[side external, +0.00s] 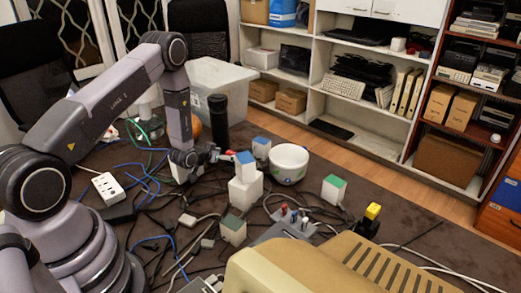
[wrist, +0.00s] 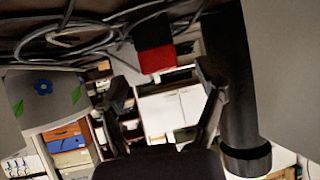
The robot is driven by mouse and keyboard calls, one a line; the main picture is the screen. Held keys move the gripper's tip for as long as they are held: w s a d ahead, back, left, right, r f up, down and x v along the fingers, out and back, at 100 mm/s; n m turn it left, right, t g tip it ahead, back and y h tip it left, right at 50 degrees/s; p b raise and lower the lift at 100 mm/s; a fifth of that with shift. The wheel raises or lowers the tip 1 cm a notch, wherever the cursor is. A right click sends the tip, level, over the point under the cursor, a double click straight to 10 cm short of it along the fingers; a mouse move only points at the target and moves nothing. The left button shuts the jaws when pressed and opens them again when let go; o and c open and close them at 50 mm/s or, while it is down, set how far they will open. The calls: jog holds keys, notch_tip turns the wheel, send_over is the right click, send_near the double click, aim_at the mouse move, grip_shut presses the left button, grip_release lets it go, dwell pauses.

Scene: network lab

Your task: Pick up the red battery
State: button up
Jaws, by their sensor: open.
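The red battery, a small block with a red part and a black part, shows in the wrist view (wrist: 157,60) at the upper middle. In the side view a small red patch (side external: 214,154), seemingly the same battery, lies just right of my gripper (side external: 192,158), low over the dark table. In the wrist view my gripper (wrist: 164,88) has its two dark fingers spread apart with nothing held between them. The battery shows ahead of the fingertips, roughly in line with the gap. I cannot tell the exact distance to it.
A black cylinder (side external: 219,122) stands behind my gripper and shows close on the right in the wrist view (wrist: 238,80). A white bowl (side external: 289,165) and a blue-topped white block (side external: 246,180) stand to the right. Cables (side external: 150,190) cover much of the table (side external: 420,235).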

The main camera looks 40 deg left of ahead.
aim_at(229, 154)
jog(key=shift+x, duration=1.55)
grip_shut()
